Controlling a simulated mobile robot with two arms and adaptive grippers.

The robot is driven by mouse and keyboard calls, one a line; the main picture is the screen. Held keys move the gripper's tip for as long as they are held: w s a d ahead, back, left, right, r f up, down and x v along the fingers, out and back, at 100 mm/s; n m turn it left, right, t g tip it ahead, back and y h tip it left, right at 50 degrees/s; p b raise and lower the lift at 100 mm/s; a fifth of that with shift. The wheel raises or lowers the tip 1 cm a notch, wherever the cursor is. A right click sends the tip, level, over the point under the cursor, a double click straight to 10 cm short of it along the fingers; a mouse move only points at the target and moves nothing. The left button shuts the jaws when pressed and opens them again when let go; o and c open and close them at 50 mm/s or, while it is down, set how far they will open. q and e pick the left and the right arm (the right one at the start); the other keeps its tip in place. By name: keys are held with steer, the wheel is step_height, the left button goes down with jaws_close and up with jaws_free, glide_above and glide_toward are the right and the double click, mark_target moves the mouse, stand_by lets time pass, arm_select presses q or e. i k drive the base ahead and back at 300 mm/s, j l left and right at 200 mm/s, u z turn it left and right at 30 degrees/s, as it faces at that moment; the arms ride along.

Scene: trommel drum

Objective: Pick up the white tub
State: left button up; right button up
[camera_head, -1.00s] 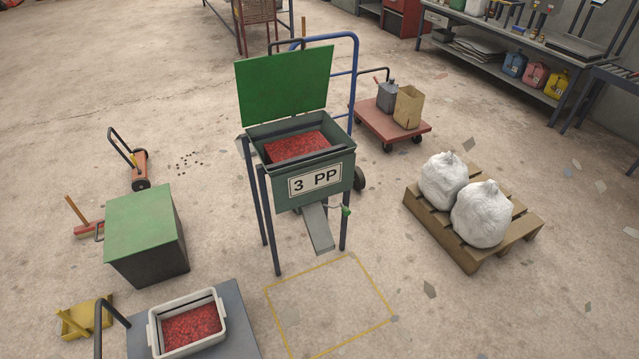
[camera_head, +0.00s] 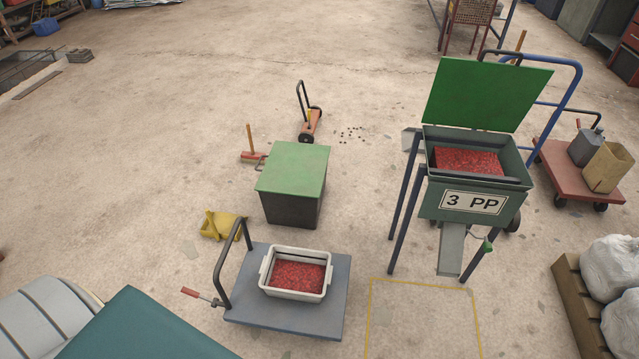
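The white tub (camera_head: 264,275) is an open, light grey-white tub with handles at its ends. It holds red granules and stands upright on the grey deck of a platform cart (camera_head: 335,315), in the lower middle of the head view. The cart has a dark push handle at its left side. Neither of my grippers is in view, and nothing is touching the tub.
A green-lidded dark box (camera_head: 293,200) stands behind the cart. The green "3 PP" hopper (camera_head: 437,202) on legs stands right, beside a yellow floor outline (camera_head: 372,318). A yellow object (camera_head: 222,224) lies left of the cart. Pale floor left is open.

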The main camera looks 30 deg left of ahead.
mark_target(301, 274)
steer(key=u, duration=1.1)
